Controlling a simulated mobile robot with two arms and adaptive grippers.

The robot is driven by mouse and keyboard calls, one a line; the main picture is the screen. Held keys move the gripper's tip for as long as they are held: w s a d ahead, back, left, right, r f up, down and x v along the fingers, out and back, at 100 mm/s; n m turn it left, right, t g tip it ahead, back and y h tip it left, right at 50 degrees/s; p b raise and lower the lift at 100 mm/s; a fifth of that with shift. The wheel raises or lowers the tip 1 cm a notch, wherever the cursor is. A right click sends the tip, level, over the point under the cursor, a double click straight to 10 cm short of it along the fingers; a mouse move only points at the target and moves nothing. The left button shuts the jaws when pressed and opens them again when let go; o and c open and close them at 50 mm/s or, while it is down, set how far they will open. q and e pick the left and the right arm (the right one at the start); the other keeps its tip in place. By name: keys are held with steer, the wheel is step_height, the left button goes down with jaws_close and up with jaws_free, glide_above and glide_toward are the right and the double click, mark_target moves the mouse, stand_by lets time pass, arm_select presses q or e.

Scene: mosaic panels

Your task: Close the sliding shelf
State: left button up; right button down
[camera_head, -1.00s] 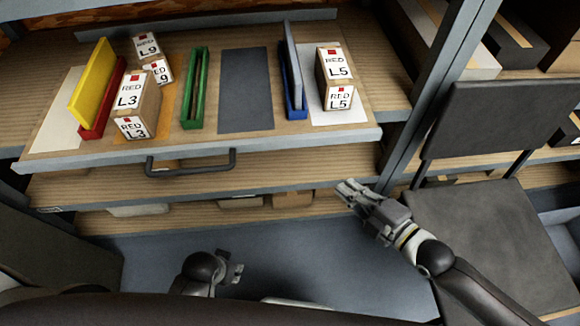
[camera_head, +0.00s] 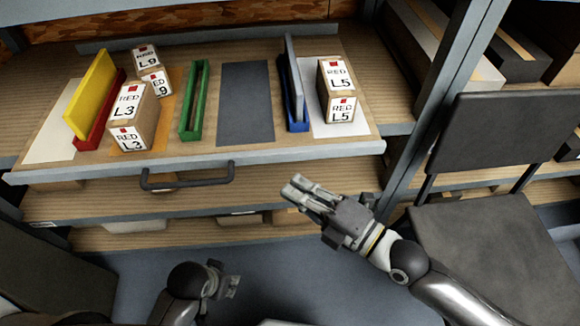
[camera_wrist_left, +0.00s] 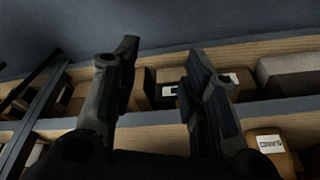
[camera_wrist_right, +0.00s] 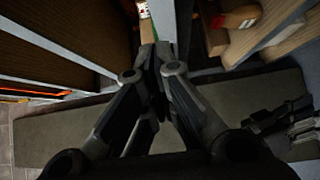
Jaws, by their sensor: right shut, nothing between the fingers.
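The sliding shelf (camera_head: 225,157) is pulled out toward me, with a dark handle (camera_head: 187,179) on its grey front edge. My right gripper (camera_head: 296,188) is shut and empty, in front of and below the shelf's front edge, to the right of the handle and apart from it. Its closed fingers also show in the right wrist view (camera_wrist_right: 157,65). My left gripper (camera_head: 226,282) is low in front of the rack, below the handle and touching nothing visible. In the left wrist view its fingers (camera_wrist_left: 155,75) stand apart with a gap between them.
On the shelf stand boxes marked L3 (camera_head: 133,108), L9 (camera_head: 147,60) and L5 (camera_head: 335,78), plus a yellow panel (camera_head: 92,95), a green holder (camera_head: 194,100) and a blue holder (camera_head: 293,112). A dark chair (camera_head: 495,135) is at the right, beside a rack post (camera_head: 455,85). Lower shelves hold boxes.

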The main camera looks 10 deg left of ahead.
mark_target(269, 156)
arm_select(q)
steer(key=shift+r+b, duration=0.4)
steer(key=shift+r, duration=0.8)
arm_select(e)
steer(key=shift+w+a, duration=0.4)
steer(key=shift+w, duration=0.4)
steer(key=shift+w+a, duration=0.4)
steer(key=shift+w, duration=0.4)
steer(key=shift+w+a, duration=0.4)
steer(key=shift+w, duration=0.4)
